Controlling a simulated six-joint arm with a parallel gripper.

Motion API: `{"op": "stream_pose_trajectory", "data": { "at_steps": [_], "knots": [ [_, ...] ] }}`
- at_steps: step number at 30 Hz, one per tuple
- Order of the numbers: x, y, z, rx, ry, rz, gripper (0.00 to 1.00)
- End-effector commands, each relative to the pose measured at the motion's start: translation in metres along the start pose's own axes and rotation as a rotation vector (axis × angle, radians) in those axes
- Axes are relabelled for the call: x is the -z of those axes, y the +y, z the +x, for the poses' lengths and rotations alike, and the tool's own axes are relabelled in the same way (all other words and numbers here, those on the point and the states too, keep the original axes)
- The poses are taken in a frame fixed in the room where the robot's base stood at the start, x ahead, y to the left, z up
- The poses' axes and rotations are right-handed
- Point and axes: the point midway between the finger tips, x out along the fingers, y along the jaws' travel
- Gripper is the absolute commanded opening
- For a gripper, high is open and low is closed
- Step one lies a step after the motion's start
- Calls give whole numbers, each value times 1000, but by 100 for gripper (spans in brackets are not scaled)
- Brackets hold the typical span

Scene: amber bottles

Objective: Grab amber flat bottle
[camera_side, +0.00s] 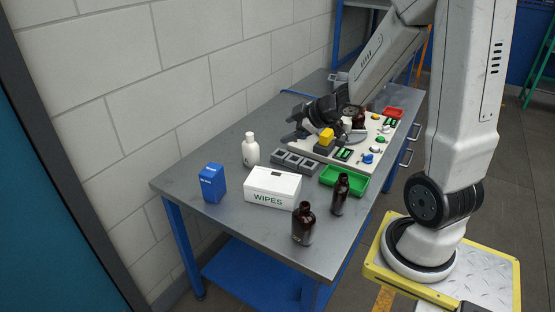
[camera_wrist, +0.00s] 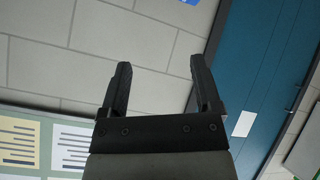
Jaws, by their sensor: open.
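Two amber bottles stand upright at the near end of the table in the side view. One amber bottle (camera_side: 303,225) is wide-bodied with a short neck, near the front edge. The other amber bottle (camera_side: 340,194) is slimmer and stands to its right, beside the green tray. A dark brown bottle-like object (camera_side: 358,119) shows partly behind my gripper; I cannot tell its shape. My gripper (camera_side: 290,129) is raised over the far part of the table, apart from the two near bottles. In the wrist view my gripper (camera_wrist: 163,85) has its fingers apart with nothing between them.
A white wipes box (camera_side: 272,188), a blue box (camera_side: 212,183) and a white bottle (camera_side: 250,149) stand left of the amber bottles. A green tray (camera_side: 354,184), a grey slotted block (camera_side: 295,162) and a panel of coloured parts (camera_side: 335,157) lie behind. The table's near left corner is clear.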

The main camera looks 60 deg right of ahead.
Motion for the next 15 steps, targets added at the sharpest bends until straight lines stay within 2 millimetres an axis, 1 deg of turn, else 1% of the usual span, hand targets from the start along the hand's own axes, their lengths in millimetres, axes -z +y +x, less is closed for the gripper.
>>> {"op": "stream_pose_trajectory", "data": {
  "at_steps": [1, 4, 8, 15],
  "knots": [
    [-5, 1, -2, 24, 25, -9, 81],
    [-11, -4, -7, 90, 84, -35, 81],
    [-20, -13, -17, 191, 161, -54, 81],
    [-39, -38, -46, 404, 292, -46, 81]
  ]
}}
